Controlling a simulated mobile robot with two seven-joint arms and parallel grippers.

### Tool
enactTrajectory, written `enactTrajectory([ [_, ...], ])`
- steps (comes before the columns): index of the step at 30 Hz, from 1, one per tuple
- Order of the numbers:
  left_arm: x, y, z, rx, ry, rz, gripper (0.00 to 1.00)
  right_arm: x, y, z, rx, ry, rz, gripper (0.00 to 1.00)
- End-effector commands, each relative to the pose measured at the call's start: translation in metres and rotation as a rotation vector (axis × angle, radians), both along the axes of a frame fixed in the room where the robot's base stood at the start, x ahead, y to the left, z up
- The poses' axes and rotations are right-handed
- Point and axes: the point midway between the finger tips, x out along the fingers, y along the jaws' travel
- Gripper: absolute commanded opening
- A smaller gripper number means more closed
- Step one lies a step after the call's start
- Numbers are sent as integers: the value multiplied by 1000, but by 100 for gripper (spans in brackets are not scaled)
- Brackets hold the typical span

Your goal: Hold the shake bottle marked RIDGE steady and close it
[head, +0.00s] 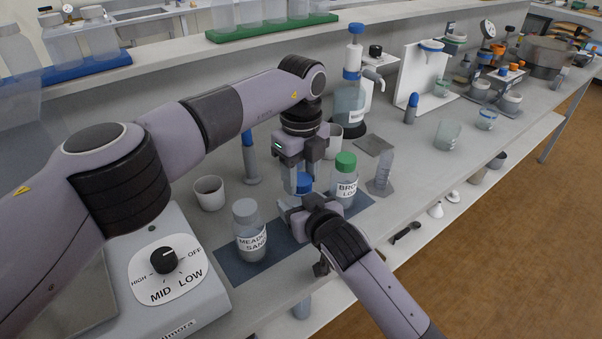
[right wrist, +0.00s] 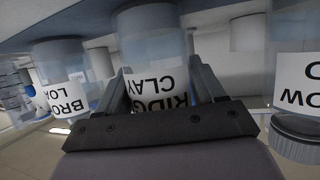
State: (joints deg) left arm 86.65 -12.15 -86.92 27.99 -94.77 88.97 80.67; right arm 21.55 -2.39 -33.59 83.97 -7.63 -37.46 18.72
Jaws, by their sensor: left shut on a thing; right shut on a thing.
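The RIDGE CLAY bottle (right wrist: 150,50) shows upside down in the right wrist view, its label between the fingers of my right gripper (right wrist: 158,90). In the head view my right gripper (head: 306,205) is shut on it from the front and hides most of it. My left gripper (head: 303,172) points down from above, shut on a blue cap (head: 304,185) at the bottle's top. The fingers hide the neck, so I cannot tell whether the cap is seated or just above it.
The MEADOW bottle (head: 249,232), grey-capped, stands left on the blue mat (head: 238,270); the green-capped BROOK bottle (head: 345,182) stands right. A white cup (head: 209,193) and a blue-topped tool (head: 249,158) stand behind. A dial machine (head: 168,265) is at front left.

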Motion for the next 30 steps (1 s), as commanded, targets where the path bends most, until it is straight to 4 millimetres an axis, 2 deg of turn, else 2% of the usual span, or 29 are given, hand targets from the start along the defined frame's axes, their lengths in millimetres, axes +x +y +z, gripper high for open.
enactTrajectory([
  [12,1,0,1,-3,-7,-683,11,-1,2,0,0,0,4,0],
  [18,0,-1,0,-3,-6,-971,11,-1,2,0,0,0,5,0],
  [23,0,-1,0,-3,-6,-1087,11,-2,3,0,0,0,6,0],
  [30,0,-1,0,-4,-7,-1106,11,-2,3,0,0,0,6,0],
])
